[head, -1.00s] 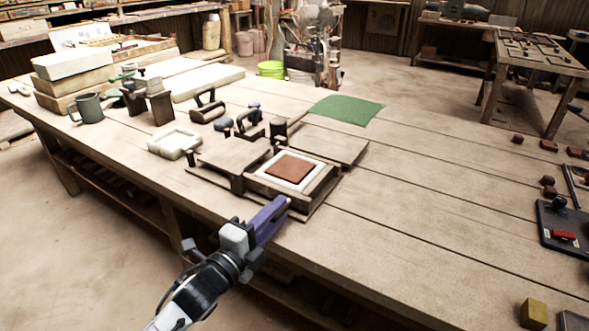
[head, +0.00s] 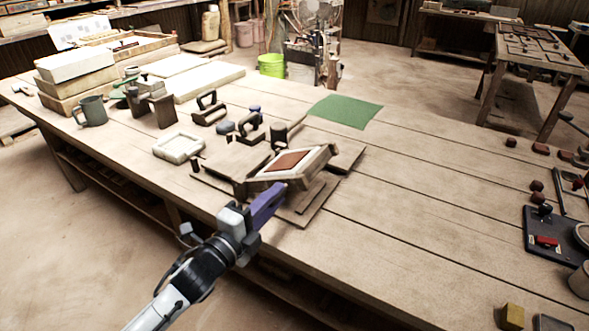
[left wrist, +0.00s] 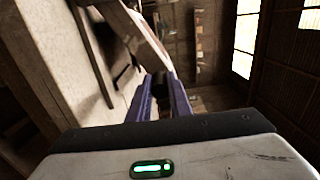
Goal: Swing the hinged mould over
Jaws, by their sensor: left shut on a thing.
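The hinged mould (head: 320,160) is a wooden frame with a white inner border and a red-brown clay tile (head: 290,161) in it. It is tilted up off its wooden base board (head: 300,214), with its right side higher. My left gripper (head: 270,203), with purple fingers, is at the mould's near edge. In the left wrist view the fingers (left wrist: 160,95) are shut on a dark part of the mould, and the frame slants up beyond them. The exact grip is partly hidden. My right gripper is in neither view.
A white square frame (head: 178,148) lies to the left of the mould. Dark-handled tools (head: 250,130) stand behind it. A green cloth (head: 345,111) lies farther back. The table (head: 430,200) to the right is largely clear.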

